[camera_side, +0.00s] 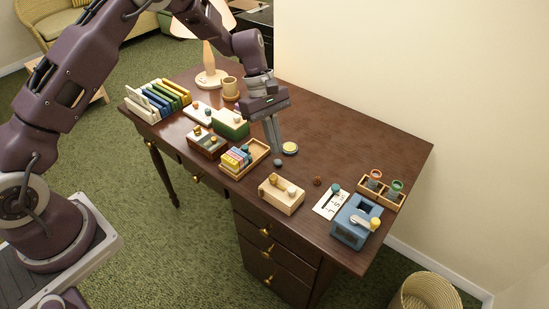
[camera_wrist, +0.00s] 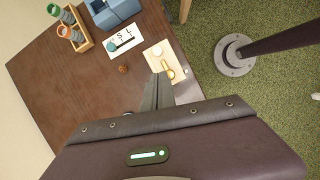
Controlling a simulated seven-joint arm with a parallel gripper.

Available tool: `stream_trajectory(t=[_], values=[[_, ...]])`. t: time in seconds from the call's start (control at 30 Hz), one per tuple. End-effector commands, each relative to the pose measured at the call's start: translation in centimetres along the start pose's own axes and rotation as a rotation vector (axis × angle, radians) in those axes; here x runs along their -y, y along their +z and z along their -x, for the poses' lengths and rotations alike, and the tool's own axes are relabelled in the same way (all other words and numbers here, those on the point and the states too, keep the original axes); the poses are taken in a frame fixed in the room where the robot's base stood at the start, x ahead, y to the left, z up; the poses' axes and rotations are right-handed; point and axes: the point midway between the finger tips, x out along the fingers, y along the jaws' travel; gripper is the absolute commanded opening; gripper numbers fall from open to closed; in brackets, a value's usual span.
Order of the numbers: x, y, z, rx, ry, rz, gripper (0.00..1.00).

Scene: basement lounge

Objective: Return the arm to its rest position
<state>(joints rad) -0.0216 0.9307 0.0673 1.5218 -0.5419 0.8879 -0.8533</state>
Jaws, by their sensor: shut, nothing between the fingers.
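My gripper (camera_side: 273,134) is shut with nothing between its fingers. In the side view it points down over the middle of the brown desk (camera_side: 335,127), beside a small round yellow-topped dish (camera_side: 290,148) and a small grey knob (camera_side: 278,162). I cannot tell whether the fingertips touch the desk top. In the wrist view the closed fingers (camera_wrist: 158,90) reach toward a light wooden block (camera_wrist: 165,59). My arm stretches from its base at the left across to the desk.
Around the gripper stand a wooden tray of coloured pieces (camera_side: 258,148), a green box (camera_side: 230,123), a pale block (camera_side: 281,194) and a blue device (camera_side: 356,222). A lamp (camera_side: 207,60) and a tan mug (camera_side: 230,86) stand behind. The desk's back right is clear.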

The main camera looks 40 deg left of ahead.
Motion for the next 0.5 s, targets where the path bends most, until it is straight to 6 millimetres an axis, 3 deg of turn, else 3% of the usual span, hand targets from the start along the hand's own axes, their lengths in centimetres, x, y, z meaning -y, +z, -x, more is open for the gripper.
stream_trajectory(t=[0.07, 0.17, 0.2, 0.3, 0.4, 0.5], values=[[0.5, 1.3, 3.3, -0.024, 0.026, -0.075, 0.0], [3.2, 4.3, 9.8, -0.093, 0.072, -0.273, 0.0], [5.0, 5.6, 12.5, -0.13, 0.09, -0.368, 0.0], [10.3, 8.6, 17.7, -0.234, 0.12, -0.602, 0.0], [16.4, 10.8, 20.9, -0.356, 0.135, -0.827, 0.0], [22.4, 12.1, 22.3, -0.489, 0.131, -1.033, 0.0]])
